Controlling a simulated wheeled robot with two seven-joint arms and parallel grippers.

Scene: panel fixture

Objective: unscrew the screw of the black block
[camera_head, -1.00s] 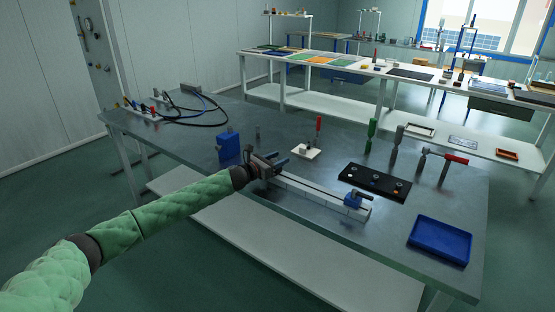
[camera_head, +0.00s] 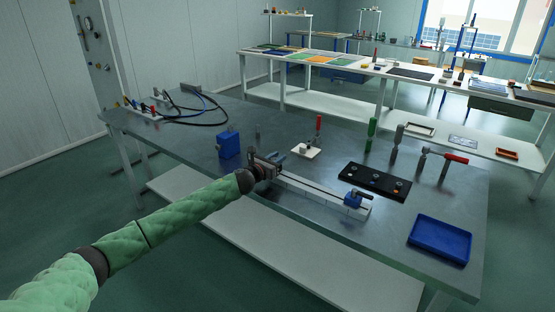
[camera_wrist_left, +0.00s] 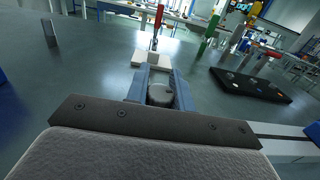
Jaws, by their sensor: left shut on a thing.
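My left gripper (camera_head: 277,157) is at the left end of the pale rail (camera_head: 325,199) on the metal table. In the left wrist view, its two blue-grey fingers (camera_wrist_left: 160,88) are shut on a round grey knob-like screw head (camera_wrist_left: 160,95), one finger on each side. The black block under the screw cannot be made out; the gripper hides that end of the rail. My right gripper is not in view.
A blue clamp block (camera_head: 358,198) sits at the rail's right end. A black plate (camera_head: 366,183) with several round parts lies behind it. A blue block (camera_head: 229,145), a blue tray (camera_head: 440,240) and a white base with a red-handled tool (camera_head: 319,127) stand around.

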